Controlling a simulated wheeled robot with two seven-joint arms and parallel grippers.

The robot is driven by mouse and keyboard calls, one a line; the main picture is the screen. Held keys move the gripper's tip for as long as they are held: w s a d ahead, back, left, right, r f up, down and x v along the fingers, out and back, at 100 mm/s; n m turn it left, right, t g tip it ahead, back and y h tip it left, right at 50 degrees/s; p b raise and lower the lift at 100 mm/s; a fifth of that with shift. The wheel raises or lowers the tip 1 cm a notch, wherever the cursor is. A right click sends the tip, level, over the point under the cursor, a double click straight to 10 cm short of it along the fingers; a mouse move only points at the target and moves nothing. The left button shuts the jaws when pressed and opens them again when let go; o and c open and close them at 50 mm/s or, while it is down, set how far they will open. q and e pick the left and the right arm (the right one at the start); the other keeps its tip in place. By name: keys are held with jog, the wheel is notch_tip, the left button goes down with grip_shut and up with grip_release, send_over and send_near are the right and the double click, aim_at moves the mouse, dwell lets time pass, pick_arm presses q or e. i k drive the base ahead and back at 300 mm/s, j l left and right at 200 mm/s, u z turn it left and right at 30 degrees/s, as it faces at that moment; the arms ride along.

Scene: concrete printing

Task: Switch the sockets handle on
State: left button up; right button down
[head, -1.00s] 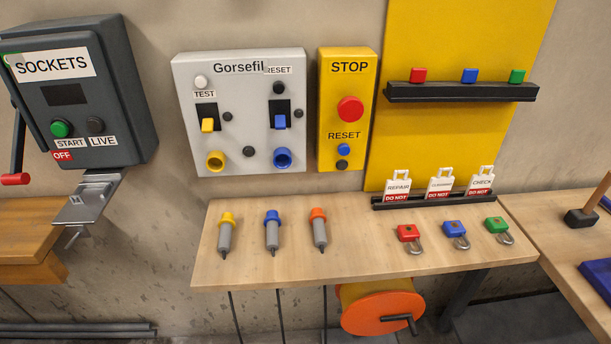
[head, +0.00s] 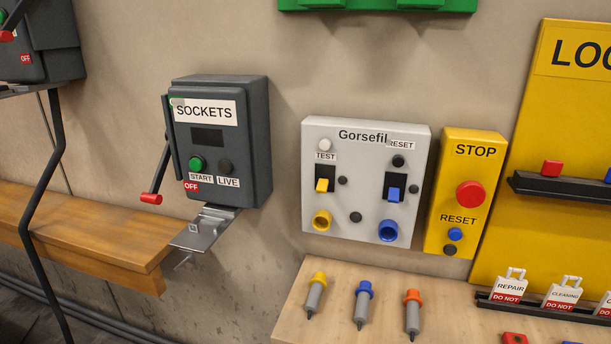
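The dark grey SOCKETS box (head: 230,145) is mounted on the wall left of centre in the head view. Its handle (head: 152,197) is a black lever on the box's left side with a red grip, and it points down, beside the red OFF label (head: 192,187). A green START button (head: 197,164) and a dark LIVE lamp (head: 225,166) are on its front. A metal bracket (head: 205,228) sits beneath the box. Neither of my grippers is in the head view.
A wooden bench (head: 90,235) runs below and left of the box. Another dark box (head: 40,45) with a red-gripped handle is at the upper left. The Gorsefil panel (head: 340,215) and yellow STOP panel (head: 466,150) are to the right, above a table (head: 300,310) with several plugs.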

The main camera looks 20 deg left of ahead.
aim_at(151, 197)
jog(key=u, duration=1.35)
